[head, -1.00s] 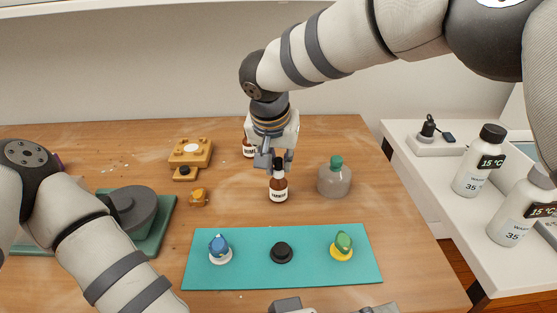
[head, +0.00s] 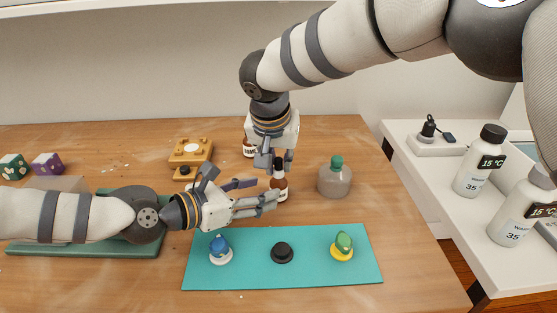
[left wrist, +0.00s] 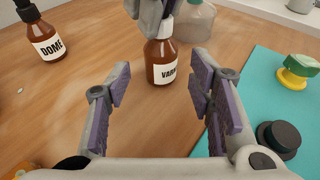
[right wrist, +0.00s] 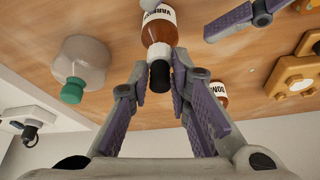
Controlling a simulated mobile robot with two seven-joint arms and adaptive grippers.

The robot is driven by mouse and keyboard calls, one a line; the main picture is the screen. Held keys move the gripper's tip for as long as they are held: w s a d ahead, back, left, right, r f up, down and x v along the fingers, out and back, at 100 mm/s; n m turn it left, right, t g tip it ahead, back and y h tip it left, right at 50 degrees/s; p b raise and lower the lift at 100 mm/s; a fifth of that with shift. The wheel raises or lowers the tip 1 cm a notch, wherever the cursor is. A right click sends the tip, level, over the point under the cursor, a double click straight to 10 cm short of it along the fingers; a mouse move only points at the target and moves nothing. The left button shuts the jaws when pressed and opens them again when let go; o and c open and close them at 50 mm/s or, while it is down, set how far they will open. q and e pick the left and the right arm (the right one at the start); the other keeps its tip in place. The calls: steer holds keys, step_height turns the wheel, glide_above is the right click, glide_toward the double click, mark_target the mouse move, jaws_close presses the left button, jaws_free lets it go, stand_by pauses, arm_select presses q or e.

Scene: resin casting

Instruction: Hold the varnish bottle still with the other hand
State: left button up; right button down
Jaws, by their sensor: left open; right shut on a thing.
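The varnish bottle (head: 281,184), brown with a white label, stands upright on the wooden table. In the left wrist view the varnish bottle (left wrist: 161,62) is ahead, between and beyond the left fingertips. My right gripper (head: 277,160) is above it, shut on its black cap; the cap (right wrist: 159,74) shows between the fingers in the right wrist view. My left gripper (head: 262,192) is open, pointing right, low over the table with its fingers at the bottle's left side. In the left wrist view the jaws (left wrist: 160,90) are wide apart and do not touch the bottle.
A second brown bottle labelled DOME (left wrist: 48,42) stands behind. A clear flask with a green cap (head: 335,180) is to the right. A teal mat (head: 310,270) holds blue, black and green-yellow pieces in front. A wooden fixture (head: 191,153) is behind my left gripper.

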mark_target(271, 188)
arm_select(q)
steer(key=x, duration=0.5)
steer(key=shift+c, duration=0.3)
steer(key=c, duration=0.9)
jaws_close()
steer(key=shift+f, duration=0.2)
